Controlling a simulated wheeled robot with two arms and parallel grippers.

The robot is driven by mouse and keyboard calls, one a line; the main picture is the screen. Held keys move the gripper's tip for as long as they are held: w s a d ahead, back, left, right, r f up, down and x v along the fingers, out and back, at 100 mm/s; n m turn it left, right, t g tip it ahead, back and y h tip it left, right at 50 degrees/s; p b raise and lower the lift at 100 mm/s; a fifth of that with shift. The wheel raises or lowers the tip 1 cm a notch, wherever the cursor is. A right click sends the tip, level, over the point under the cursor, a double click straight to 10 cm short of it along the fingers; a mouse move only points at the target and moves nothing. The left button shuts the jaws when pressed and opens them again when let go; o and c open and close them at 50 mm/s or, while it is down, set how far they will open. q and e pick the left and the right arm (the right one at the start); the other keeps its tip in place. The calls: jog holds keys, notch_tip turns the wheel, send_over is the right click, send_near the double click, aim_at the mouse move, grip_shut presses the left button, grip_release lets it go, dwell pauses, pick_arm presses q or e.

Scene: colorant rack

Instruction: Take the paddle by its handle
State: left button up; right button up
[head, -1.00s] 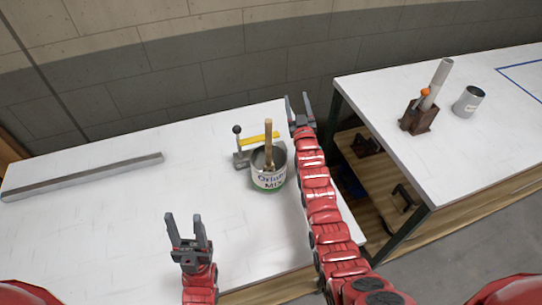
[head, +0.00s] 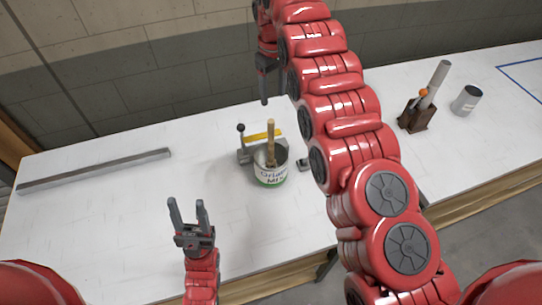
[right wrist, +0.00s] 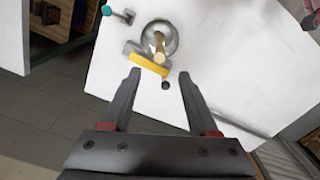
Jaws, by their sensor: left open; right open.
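The paddle (head: 270,143) has a wooden handle that stands up out of a labelled metal can (head: 270,174) on the white table; its lower end is hidden inside the can. In the right wrist view the handle (right wrist: 160,45) is seen from above, beyond my fingertips. My right gripper (head: 265,99) is raised above and behind the can, fingers pointing down, and it is open and empty in the right wrist view (right wrist: 156,73). My left gripper (head: 188,203) is open and empty over the table, left of and nearer than the can.
A clamp-like tool with a yellow bar (head: 262,137) and a black knob stands against the can's back left. A long grey metal bar (head: 95,171) lies at the left. A dark holder (head: 417,117) and a grey cup (head: 466,100) stand at the right.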

aim_at(272, 122)
notch_tip(272, 122, down, 8)
jog(key=b, duration=0.6)
jog(key=shift+w+r+b, duration=0.15)
jog(key=shift+b, duration=0.15)
notch_tip(272, 122, down, 2)
jog(key=shift+a+f+b, duration=0.1)
jog(key=shift+a+b, duration=0.05)
jog(key=shift+b, duration=0.5)
jog(key=shift+f+p, duration=0.2)
jog(key=shift+p, duration=0.25)
jog(key=shift+f, duration=0.8)
jog(key=shift+f+p, duration=0.3)
jog(key=shift+p, duration=0.45)
notch_tip(272, 122, down, 4)
jog(key=shift+w+a+r+p, duration=0.1)
jog(key=shift+p, duration=1.1)
jog(key=shift+f, duration=0.45)
grip_shut()
